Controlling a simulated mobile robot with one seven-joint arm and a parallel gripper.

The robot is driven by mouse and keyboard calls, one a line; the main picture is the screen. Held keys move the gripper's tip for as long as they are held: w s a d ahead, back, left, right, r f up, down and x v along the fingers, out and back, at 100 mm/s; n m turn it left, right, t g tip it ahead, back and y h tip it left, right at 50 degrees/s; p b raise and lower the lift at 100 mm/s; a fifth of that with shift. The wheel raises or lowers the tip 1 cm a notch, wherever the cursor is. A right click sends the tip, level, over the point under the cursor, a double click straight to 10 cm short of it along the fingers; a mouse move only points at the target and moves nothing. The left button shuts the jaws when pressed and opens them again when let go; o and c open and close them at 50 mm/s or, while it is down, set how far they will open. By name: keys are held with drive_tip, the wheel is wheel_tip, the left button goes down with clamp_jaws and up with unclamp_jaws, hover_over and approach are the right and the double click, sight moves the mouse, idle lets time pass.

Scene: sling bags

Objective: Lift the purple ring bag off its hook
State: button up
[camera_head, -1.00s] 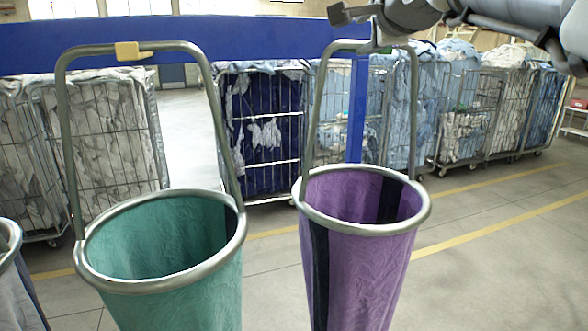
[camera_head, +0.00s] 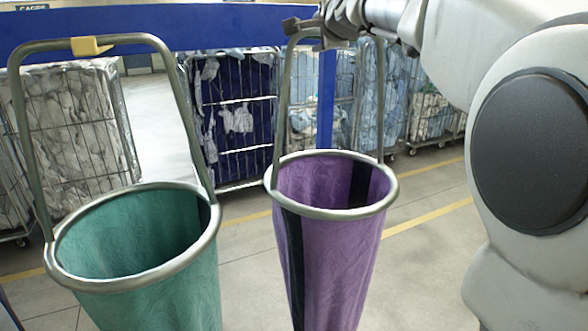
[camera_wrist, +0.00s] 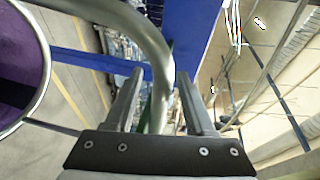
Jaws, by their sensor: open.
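The purple ring bag (camera_head: 335,250) hangs right of centre in the head view, its mouth held open by a grey metal ring. Its tall hoop handle (camera_head: 283,95) rises to the blue rail; its hook is hidden behind my gripper. My gripper (camera_head: 300,30) is at the top of this handle. In the wrist view my gripper (camera_wrist: 160,88) is open, with the handle's tube (camera_wrist: 155,50) passing between the two fingers. A gap shows between the tube and the right finger. Part of the purple bag (camera_wrist: 18,60) shows at the left edge there.
A green ring bag (camera_head: 140,250) hangs close on the left, its handle on a yellow hook (camera_head: 90,46). The blue rail (camera_head: 220,25) crosses the top, with a blue post (camera_head: 326,95) behind the purple bag's handle. Wire cages of laundry (camera_head: 235,115) stand behind. Floor is clear right of the bag.

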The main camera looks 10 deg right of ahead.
clamp_jaws()
idle(1.3)
drive_tip(key=shift+r, duration=0.15)
